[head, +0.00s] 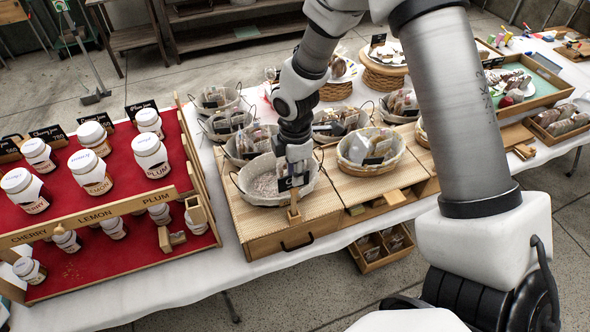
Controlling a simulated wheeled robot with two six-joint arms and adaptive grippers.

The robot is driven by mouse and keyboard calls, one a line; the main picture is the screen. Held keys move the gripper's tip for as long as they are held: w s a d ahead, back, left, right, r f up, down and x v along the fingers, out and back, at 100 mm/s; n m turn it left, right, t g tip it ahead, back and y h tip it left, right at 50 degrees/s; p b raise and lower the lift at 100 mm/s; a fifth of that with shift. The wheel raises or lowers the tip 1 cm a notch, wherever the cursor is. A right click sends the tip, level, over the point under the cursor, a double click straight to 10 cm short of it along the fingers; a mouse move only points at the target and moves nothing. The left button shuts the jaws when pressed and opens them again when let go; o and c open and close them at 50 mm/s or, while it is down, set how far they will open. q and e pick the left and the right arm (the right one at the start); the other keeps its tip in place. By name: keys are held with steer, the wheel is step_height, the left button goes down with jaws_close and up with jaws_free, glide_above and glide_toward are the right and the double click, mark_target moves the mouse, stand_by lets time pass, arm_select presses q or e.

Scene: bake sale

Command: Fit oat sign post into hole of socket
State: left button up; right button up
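My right gripper (296,181) points down at the front rim of a wire basket with a cloth liner (258,200). It appears shut on the oat sign, a small dark card (285,184) with white marks, partly covered by the fingers. A pale wooden post (294,201) runs down below the card. At its lower end is a small wooden block, likely the socket (294,216), on the slatted top near its front edge. The post looks upright over the block; I cannot tell whether it is inside the hole. My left gripper is not in view.
A red jar display (110,230) stands close on the left. More baskets stand behind. White cloth is clear in front.

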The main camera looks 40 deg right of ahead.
steer(key=shift+r, duration=0.15)
step_height(320, 180, up, 12)
stand_by(0.5)
stand_by(0.3)
